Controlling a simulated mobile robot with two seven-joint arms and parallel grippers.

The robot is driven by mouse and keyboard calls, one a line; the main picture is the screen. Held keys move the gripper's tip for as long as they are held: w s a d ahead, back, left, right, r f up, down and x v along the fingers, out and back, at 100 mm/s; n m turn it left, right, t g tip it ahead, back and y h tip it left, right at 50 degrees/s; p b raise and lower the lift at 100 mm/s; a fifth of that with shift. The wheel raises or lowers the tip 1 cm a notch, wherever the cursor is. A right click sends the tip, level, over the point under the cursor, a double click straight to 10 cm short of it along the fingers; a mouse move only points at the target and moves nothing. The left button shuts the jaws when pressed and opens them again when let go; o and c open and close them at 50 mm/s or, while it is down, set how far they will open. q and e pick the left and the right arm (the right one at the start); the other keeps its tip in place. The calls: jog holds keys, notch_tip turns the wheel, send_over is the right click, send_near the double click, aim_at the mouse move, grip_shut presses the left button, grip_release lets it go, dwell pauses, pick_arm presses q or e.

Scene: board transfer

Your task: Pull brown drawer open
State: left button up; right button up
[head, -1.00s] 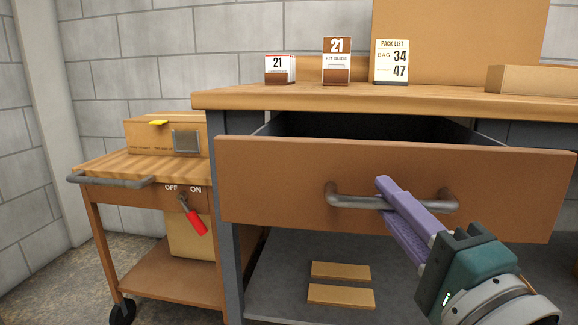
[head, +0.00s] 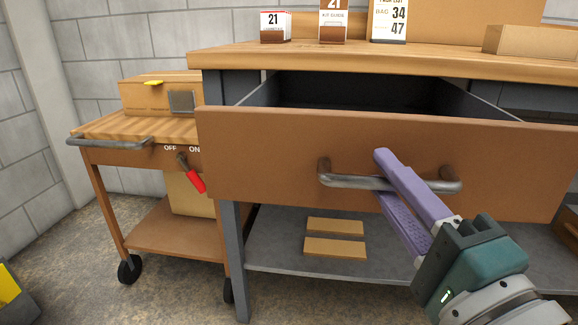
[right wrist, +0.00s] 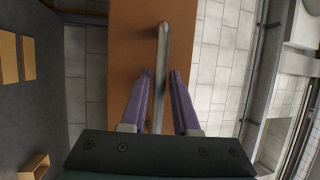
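The brown drawer (head: 270,150) hangs partly pulled out of the workbench, with its dark inside showing behind the front panel. A grey metal bar handle (head: 340,180) is fixed across its front. In the right wrist view the bar (right wrist: 163,45) runs between the two fingers, in front of the brown drawer front (right wrist: 130,40). My left gripper is not in view.
The workbench top (head: 400,58) holds cards and a box (head: 530,40). Two wooden boards (head: 335,247) lie on the shelf below. A cart (head: 105,127) with a red-handled switch (head: 196,181) stands at left.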

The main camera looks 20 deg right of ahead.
jog(key=shift+s, duration=0.1)
jog(key=p+v, duration=0.1)
jog(key=v, duration=0.8)
jog(key=shift+s, duration=0.4)
jog(key=shift+f, duration=0.1)
